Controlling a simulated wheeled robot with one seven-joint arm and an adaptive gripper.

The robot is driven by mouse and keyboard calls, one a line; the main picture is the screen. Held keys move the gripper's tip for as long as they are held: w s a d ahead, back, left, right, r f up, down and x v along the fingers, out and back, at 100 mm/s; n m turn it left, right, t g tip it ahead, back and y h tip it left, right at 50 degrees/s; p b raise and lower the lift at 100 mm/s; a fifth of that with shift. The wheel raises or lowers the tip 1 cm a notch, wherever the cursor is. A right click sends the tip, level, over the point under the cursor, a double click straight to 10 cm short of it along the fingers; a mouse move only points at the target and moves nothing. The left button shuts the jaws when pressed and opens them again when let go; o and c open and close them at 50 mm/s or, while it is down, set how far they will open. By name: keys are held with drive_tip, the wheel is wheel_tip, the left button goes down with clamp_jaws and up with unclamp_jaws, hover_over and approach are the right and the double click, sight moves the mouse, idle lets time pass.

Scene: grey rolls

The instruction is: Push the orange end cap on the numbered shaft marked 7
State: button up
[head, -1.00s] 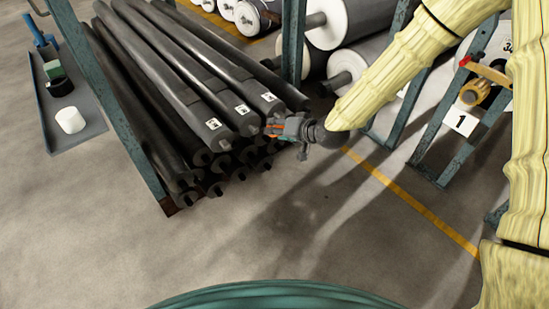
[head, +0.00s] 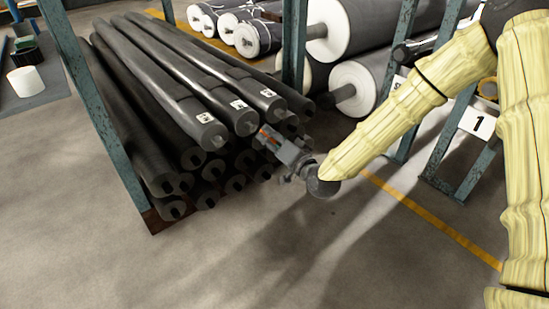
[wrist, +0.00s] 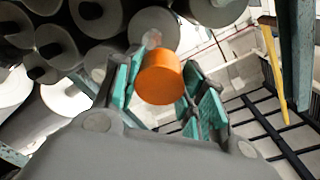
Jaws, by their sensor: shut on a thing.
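The orange end cap (wrist: 160,78) is held between the teal finger pads of my gripper (wrist: 163,90) in the wrist view. In the head view my gripper (head: 268,138) is shut on it at the front ends of the dark shafts, with only a sliver of orange showing. Three top shafts carry white number tags: left (head: 205,117), middle (head: 238,104) and right (head: 267,92). The digits are too small to read. In the wrist view a grey shaft end (wrist: 153,22) with a pale stub lies just behind the cap. I cannot tell whether they touch.
More dark shafts (head: 165,185) lie stacked below, between teal rack posts (head: 100,120). White-ended rolls (head: 352,88) lie behind at right. A sign marked 1 (head: 479,123) hangs on another rack. The floor in front is clear. A white cylinder (head: 27,81) stands at far left.

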sight(253, 129)
drive_tip(key=f+b, duration=0.1)
drive_tip(key=f+t+b, duration=0.1)
drive_tip(key=b, duration=0.1)
drive_tip(key=shift+w+d+f, duration=0.2)
drive_tip(key=shift+f, duration=0.05)
drive_tip(key=shift+d+m+b, duration=0.1)
drive_tip(key=shift+m+b, duration=0.2)
drive_tip(key=shift+b, duration=0.2)
drive_tip(key=shift+p, duration=0.4)
drive_tip(key=shift+a+x, duration=0.2)
drive_tip(key=shift+x, duration=2.65)
drive_tip(key=shift+s+f, duration=0.15)
drive_tip(key=shift+p, duration=0.7)
drive_tip(key=shift+a+x, duration=0.2)
drive_tip(key=shift+x, duration=2)
